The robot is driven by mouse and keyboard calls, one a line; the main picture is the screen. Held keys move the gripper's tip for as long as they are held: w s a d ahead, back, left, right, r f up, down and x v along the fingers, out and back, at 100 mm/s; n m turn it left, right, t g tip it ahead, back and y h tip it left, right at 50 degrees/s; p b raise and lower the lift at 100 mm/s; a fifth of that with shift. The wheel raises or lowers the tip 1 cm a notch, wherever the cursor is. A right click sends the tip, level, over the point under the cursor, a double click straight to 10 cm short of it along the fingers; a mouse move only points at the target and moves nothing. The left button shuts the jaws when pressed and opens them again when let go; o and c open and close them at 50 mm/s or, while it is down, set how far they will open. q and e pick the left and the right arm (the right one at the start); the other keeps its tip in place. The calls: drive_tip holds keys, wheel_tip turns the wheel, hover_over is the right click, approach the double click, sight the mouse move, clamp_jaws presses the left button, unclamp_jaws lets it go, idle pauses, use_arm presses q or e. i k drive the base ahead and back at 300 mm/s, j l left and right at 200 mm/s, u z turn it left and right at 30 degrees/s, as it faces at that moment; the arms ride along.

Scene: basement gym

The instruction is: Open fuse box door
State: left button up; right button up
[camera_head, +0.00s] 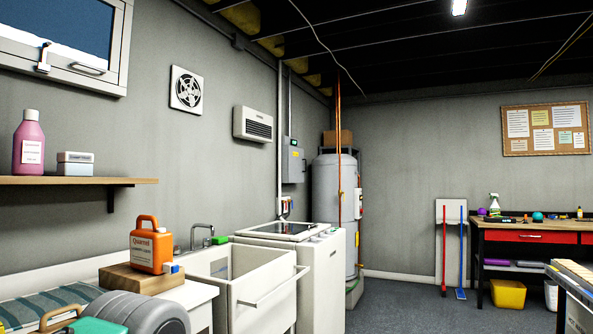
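The fuse box (293,162) looks to be the small grey metal box high on the left wall, near the far corner. A conduit runs up the wall from it. Its door appears shut, but the box is small in view and seen at a steep angle. It hangs above and behind the white top-loading washer (318,262), left of the tall grey water heater (326,190). Neither of my grippers is in view.
A white utility sink (258,297) with a front rail stands before the washer. An orange bottle (151,247) stands on a wooden block beside it. A dark grey rounded object (150,312) is close at bottom left. The floor (410,312) at centre right is clear, up to a workbench.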

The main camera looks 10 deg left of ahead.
sight(295, 158)
drive_tip(key=i+z, duration=0.15)
drive_tip(key=z, duration=0.25)
drive_tip(key=i, duration=3.9)
drive_tip(key=i+u, duration=0.1)
drive_tip(key=i, duration=0.6)
drive_tip(key=i+u, duration=0.1)
drive_tip(key=i, duration=0.55)
drive_tip(key=i+l+u, duration=0.1)
drive_tip(key=i, duration=0.6)
drive_tip(key=i+u, duration=0.2)
drive_tip(key=i, duration=0.35)
drive_tip(key=i+l+u, duration=0.2)
drive_tip(key=i, duration=0.35)
drive_tip(key=i+l+u, duration=0.2)
drive_tip(key=i, duration=0.35)
